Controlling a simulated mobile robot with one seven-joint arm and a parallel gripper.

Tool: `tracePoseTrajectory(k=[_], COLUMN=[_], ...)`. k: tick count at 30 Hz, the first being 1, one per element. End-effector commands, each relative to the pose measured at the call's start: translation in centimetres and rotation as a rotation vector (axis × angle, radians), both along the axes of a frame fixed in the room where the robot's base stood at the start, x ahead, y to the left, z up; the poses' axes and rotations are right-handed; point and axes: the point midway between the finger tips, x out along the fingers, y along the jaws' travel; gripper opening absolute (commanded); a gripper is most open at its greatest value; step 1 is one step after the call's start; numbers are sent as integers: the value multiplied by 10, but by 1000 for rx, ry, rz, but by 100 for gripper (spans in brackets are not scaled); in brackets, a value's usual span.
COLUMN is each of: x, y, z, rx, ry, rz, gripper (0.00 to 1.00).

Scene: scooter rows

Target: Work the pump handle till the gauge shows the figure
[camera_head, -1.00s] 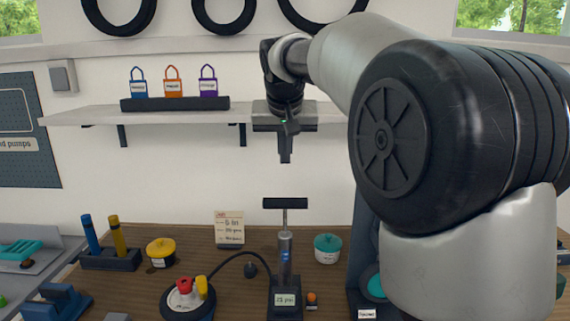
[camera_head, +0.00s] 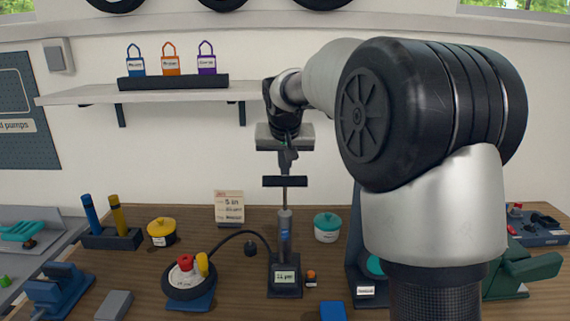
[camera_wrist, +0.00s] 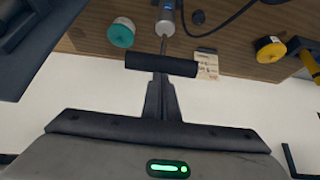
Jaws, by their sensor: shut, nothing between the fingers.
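The pump (camera_head: 284,240) stands upright on the bench, with a black crossbar handle (camera_head: 297,182) on a raised metal rod. Its gauge (camera_head: 285,276) shows a figure ending in "psi", too small to read surely. My gripper (camera_head: 287,168) is shut, empty, and points down just above the handle's middle. In the wrist view its fingers (camera_wrist: 162,97) reach the handle (camera_wrist: 184,67); I cannot tell whether they touch it. A note card (camera_head: 229,206) behind the pump reads "5 in", with smaller unclear lines. A hose joins the pump to a small wheel (camera_head: 189,283).
A teal-lidded pot (camera_head: 327,228) stands right of the pump, and a yellow pot (camera_head: 161,232) to the left. A small orange-topped item (camera_head: 311,279) sits beside the pump's base. A blue block (camera_head: 333,311) lies in front. A shelf (camera_head: 80,98) with tagged locks hangs behind.

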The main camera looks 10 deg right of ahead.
Motion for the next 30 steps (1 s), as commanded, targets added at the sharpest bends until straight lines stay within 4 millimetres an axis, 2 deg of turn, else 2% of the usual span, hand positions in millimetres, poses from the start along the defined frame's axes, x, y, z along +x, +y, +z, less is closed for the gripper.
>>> tracePoseTrajectory(k=[4,7,15,17,30], x=[0,0,-1,0,-2], y=[0,0,0,0,0], z=[-3,-15,-76,-83,-84], rx=[0,0,-2,-2,-1], ry=[0,2,6,5,11], rz=[0,-1,-1,-1,-2], gripper=[0,0,0,0,0])
